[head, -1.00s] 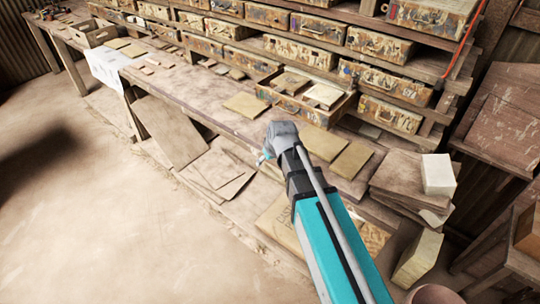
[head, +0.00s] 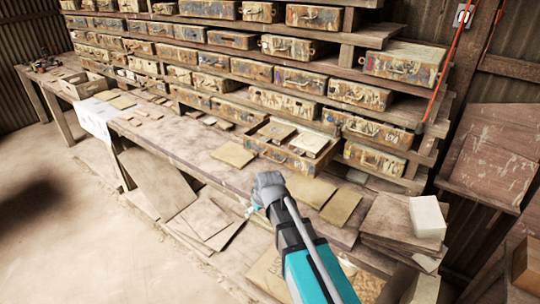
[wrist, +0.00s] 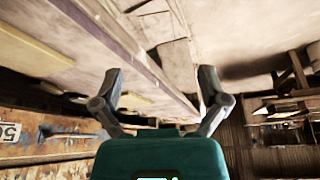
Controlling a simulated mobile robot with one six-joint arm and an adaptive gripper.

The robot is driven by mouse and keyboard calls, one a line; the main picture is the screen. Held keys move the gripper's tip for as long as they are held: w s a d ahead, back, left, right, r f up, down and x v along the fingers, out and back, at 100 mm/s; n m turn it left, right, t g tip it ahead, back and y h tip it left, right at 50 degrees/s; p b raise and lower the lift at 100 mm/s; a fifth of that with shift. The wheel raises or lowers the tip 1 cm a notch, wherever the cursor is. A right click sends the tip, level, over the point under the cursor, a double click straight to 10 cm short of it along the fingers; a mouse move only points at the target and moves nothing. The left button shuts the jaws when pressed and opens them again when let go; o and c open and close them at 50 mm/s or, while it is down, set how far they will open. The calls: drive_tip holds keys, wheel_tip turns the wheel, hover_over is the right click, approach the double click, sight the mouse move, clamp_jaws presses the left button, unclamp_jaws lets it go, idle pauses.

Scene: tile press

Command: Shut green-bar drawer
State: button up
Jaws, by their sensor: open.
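One drawer (head: 283,158) in the lowest row of the rack is pulled out over the bench, with flat tiles in it. Its front is worn and rusty. I cannot make out a green bar on it at this size. My gripper (head: 252,209) is over the front edge of the bench, in front of the open drawer and apart from it. In the wrist view my gripper (wrist: 160,74) is open and empty, with its two fingers spread. The wrist view shows the bench edge beyond the fingers and a drawer front with a number label at the left.
The rack holds several rows of drawers (head: 303,79). Tiles (head: 233,154) lie on the bench (head: 170,142) beside the open drawer. A stack of boards with a white block (head: 427,216) stands right of my arm. The floor (head: 60,220) at the left is clear.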

drive_tip(key=shift+w+r, duration=0.15)
drive_tip(key=c, duration=0.4)
drive_tip(key=shift+w+d+r+n+h+p, duration=0.2)
drive_tip(key=shift+w+n+p, duration=0.1)
drive_tip(key=shift+n, duration=0.2)
drive_tip(key=shift+w+d+r+n+h+p, duration=0.1)
drive_tip(key=shift+w+r+n+h+p, duration=0.15)
drive_tip(key=shift+n, duration=0.25)
drive_tip(key=c, duration=0.4)
drive_tip(key=w+r+n+h+p, duration=0.1)
drive_tip(key=n, duration=0.2)
drive_tip(key=w+d+r+n+t+h+p, duration=0.1)
drive_tip(key=w+r+n, duration=0.1)
drive_tip(key=n, duration=0.1)
drive_tip(key=w+d+r+n+h+p, duration=0.1)
drive_tip(key=n+p, duration=0.1)
drive_tip(key=n, duration=0.1)
drive_tip(key=shift+w+r+t, duration=0.25)
drive_tip(key=shift+r+t, duration=0.05)
drive_tip(key=shift+r, duration=0.05)
clamp_jaws()
drive_tip(key=w+d+r+n+t+h+p, duration=0.1)
drive_tip(key=w+r+n+h+p, duration=0.3)
drive_tip(key=r+n, duration=0.3)
drive_tip(key=shift+w+d+r+n+t, duration=0.3)
drive_tip(key=shift+w+n, duration=0.4)
drive_tip(key=shift+n, duration=1.3)
